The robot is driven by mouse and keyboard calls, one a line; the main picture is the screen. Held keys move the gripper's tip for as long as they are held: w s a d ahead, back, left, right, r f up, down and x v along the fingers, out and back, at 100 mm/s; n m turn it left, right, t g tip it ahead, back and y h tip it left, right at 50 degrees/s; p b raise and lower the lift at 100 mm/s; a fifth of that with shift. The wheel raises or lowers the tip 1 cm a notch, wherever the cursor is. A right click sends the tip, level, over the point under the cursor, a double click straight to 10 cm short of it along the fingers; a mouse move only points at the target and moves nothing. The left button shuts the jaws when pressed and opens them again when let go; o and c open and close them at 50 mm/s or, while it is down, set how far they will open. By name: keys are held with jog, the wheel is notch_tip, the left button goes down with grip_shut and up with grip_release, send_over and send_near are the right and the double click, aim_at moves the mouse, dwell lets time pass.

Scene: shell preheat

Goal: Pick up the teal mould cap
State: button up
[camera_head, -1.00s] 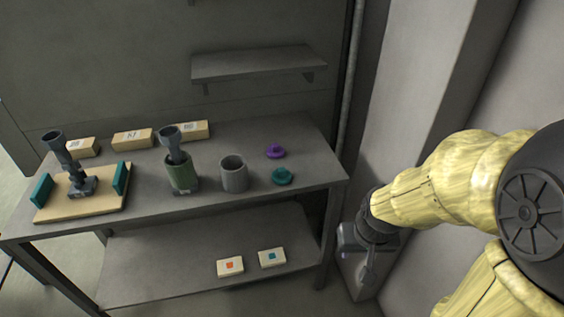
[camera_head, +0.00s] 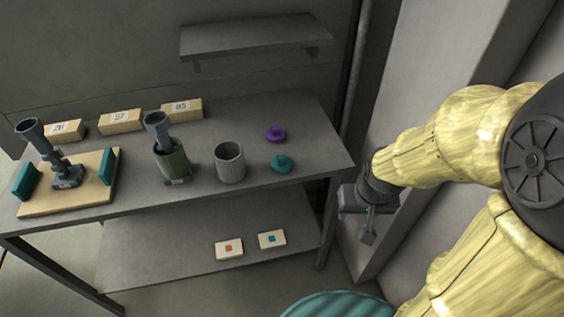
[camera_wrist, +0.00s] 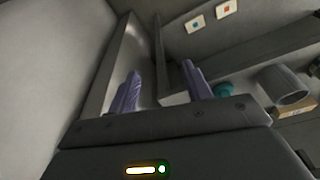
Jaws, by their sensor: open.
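The teal mould cap (camera_head: 282,164) sits on the grey table top (camera_head: 215,195) near its right end, just in front of a purple cap (camera_head: 275,134). In the wrist view the teal cap (camera_wrist: 224,90) shows just right of the right finger. My gripper (camera_head: 364,218) is right of the table, apart from it, in front of the wall. In the wrist view my gripper (camera_wrist: 163,88) has its two purple-grey fingers spread with nothing between them.
A grey cup (camera_head: 230,163) stands left of the teal cap. A green holder (camera_head: 172,160) with a dark tube and a tan board (camera_head: 85,195) lie further left. Boxes line the back; a wall shelf (camera_head: 255,38) hangs above. Two small cards (camera_head: 229,249) lie on the lower shelf.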

jog(key=o, duration=0.7)
jog(key=shift+w+a+f+t, duration=0.15)
jog(key=shift+w+a+f, duration=0.1)
jog(key=shift+w+a, duration=0.25)
jog(key=shift+w+a+f+t, duration=0.15)
jog(key=shift+w+a+f, duration=0.1)
jog(key=shift+w+a, duration=0.25)
jog(key=shift+o, duration=0.5)
jog(key=w+a+f+t, duration=0.1)
jog(key=w+a+f, duration=0.1)
jog(key=w+a, duration=0.2)
jog(key=shift+w+a+f+m+y+b, duration=0.25)
jog(key=shift+w+f+m+y+b, duration=0.1)
jog(key=shift+w+m+y+b, duration=0.1)
jog(key=w+a+f+m+t+h+b, duration=0.1)
jog(key=w+a+f+t+h, duration=0.2)
jog(key=a, duration=0.5)
jog(key=w+a+f+m+t+h+b, duration=0.1)
jog(key=w+a+f+t+h+b, duration=0.1)
jog(key=a+f+t, duration=0.4)
jog(key=shift+w+a+f+m+t+h, duration=0.2)
jog(key=shift+w+a+m+t+h, duration=0.35)
jog(key=shift+a+t, duration=0.55)
jog(key=shift+w+d, duration=0.15)
